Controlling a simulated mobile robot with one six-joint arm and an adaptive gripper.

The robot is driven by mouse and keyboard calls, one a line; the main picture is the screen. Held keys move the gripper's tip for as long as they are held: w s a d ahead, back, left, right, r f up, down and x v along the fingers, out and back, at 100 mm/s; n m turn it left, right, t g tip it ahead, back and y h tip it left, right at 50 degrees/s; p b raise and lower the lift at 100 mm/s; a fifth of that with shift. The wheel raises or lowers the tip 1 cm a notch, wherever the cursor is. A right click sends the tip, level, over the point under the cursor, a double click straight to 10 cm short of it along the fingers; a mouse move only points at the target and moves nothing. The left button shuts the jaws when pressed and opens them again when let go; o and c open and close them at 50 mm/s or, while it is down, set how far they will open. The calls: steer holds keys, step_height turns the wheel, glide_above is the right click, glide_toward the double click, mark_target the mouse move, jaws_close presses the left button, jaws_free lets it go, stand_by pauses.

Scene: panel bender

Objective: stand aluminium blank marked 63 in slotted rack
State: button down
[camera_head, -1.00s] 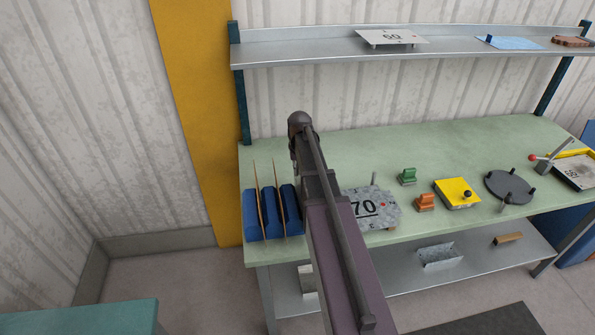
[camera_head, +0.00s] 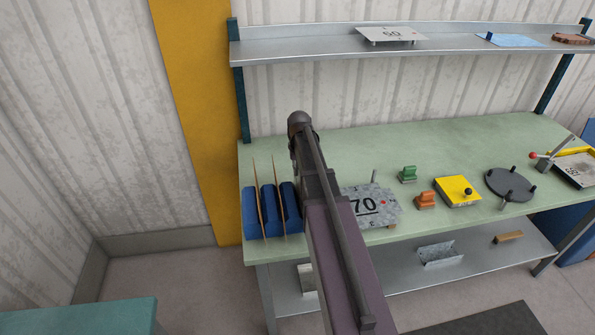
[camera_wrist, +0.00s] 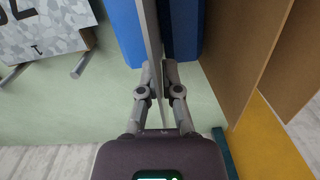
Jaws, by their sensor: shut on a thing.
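My gripper (camera_wrist: 158,72) is shut on a thin grey blank (camera_wrist: 151,28), seen nearly edge-on in the wrist view. No number shows on it from this side. The blank stands upright between two blue blocks of the slotted rack (camera_wrist: 182,28). I cannot tell whether its lower edge touches the slot floor. In the head view the blue rack (camera_head: 250,214) sits at the bench's left end, and my arm hides the gripper and the held blank.
Brown boards (camera_head: 265,195) stand upright in the rack; they are close to the right of my gripper in the wrist view. A plate marked 70 (camera_head: 382,205) lies right of my arm. A plate marked 60 (camera_head: 408,36) is on the shelf. A yellow post (camera_head: 195,110) stands left.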

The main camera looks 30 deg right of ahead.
steer(key=shift+w+f, duration=0.1)
steer(key=shift+f, duration=0.05)
steer(key=c, duration=0.7)
jaws_free()
steer(key=shift+w+f, duration=0.15)
steer(key=shift+w, duration=0.05)
steer(key=shift+s, duration=0.15)
steer(key=shift+r, duration=0.2)
